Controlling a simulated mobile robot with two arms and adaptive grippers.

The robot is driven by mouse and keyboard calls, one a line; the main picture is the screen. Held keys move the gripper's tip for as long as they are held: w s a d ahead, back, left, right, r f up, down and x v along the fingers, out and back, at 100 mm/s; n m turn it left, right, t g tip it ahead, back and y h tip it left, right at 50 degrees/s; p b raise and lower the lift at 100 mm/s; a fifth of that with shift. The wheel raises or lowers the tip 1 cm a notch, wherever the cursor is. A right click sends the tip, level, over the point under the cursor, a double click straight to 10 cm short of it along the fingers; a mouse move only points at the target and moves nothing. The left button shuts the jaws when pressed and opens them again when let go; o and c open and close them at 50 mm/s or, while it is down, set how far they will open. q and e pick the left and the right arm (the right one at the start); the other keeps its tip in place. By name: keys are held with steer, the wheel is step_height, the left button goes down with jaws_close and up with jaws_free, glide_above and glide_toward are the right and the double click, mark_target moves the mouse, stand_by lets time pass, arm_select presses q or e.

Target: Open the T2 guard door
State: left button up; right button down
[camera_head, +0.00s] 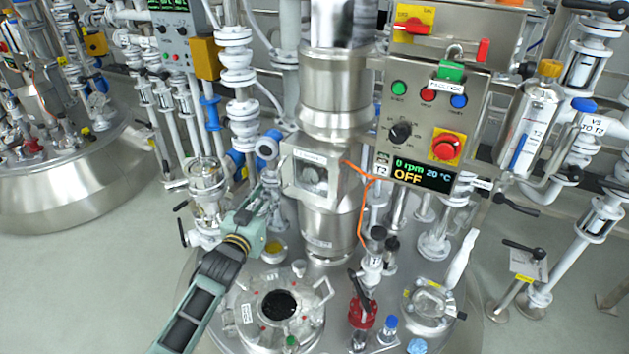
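The T2 guard door (311,177) is a square metal-framed panel with a window, on the front of the steel drive column above the T2 vessel. It looks closed against the housing. My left gripper (263,199) is at the lower left of the door, its arm rising from the bottom left. It looks close to the door's left edge, but I cannot tell whether they touch. Its fingers are small and partly hidden, so their opening is unclear. My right gripper is not in view.
The T2 control panel (424,130) hangs right of the column; its display reads 0 rpm, 20 °C, OFF. An orange cable (364,205) runs beside the door. White pipes and valves (237,80) crowd the left. A round open port (279,305) lies on the vessel top below.

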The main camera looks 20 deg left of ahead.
mark_target(279, 176)
arm_select(q)
steer(key=shift+t, duration=0.3)
steer(key=w+r, duration=0.1)
steer(key=w, duration=0.1)
steer(key=w+r, duration=0.1)
steer(key=w, duration=0.4)
steer(key=shift+d+r, duration=0.25)
steer(key=shift+r, duration=0.15)
steer(key=shift+w, duration=0.8)
steer(key=shift+c, duration=0.7)
jaws_close()
